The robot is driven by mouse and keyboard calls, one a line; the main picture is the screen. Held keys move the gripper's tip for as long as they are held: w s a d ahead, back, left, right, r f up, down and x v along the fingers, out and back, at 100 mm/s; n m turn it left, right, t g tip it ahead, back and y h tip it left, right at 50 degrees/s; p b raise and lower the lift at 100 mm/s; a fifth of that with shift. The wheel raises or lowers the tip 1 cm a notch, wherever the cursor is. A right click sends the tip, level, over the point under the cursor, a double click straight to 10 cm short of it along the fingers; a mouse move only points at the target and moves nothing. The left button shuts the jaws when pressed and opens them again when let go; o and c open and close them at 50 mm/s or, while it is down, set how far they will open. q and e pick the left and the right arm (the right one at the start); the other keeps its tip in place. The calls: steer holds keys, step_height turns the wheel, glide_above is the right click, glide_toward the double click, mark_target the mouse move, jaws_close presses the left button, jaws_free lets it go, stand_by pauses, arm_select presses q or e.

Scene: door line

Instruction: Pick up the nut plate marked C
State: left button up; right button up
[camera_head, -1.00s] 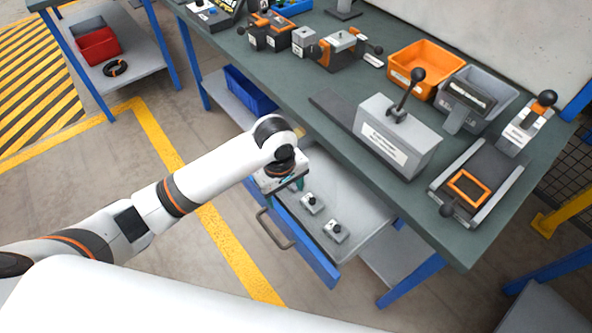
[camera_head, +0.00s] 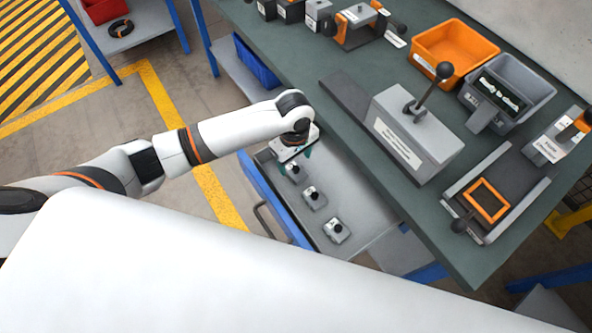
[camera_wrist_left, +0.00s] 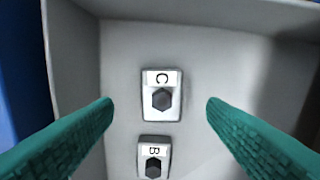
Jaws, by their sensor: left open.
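The nut plate marked C (camera_wrist_left: 161,94) is a small grey block with a dark hexagonal knob and a black C on a white label. It lies in the open drawer (camera_head: 352,203). In the head view plate C (camera_head: 292,172) shows just below my left gripper (camera_head: 296,158). In the left wrist view my left gripper (camera_wrist_left: 159,110) is open, with its green fingers apart on either side of plate C, not touching it. Plate B (camera_wrist_left: 153,158) lies beside it, also visible in the head view (camera_head: 314,197). My right gripper is not in view.
A third nut plate (camera_head: 336,230) lies nearer the drawer's front right. The drawer's walls surround the plates closely on the left. The green workbench (camera_head: 440,215) overhangs on the right, carrying a grey lever fixture (camera_head: 416,135), an orange bin (camera_head: 456,50) and a grey bin (camera_head: 505,92).

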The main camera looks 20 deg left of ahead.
mark_target(296, 168)
arm_select(q)
step_height(296, 168, down, 4)
steer(key=shift+d+f, duration=0.1)
steer(key=shift+d, duration=0.05)
steer(key=shift+w, duration=0.1)
steer(key=c, duration=1.3)
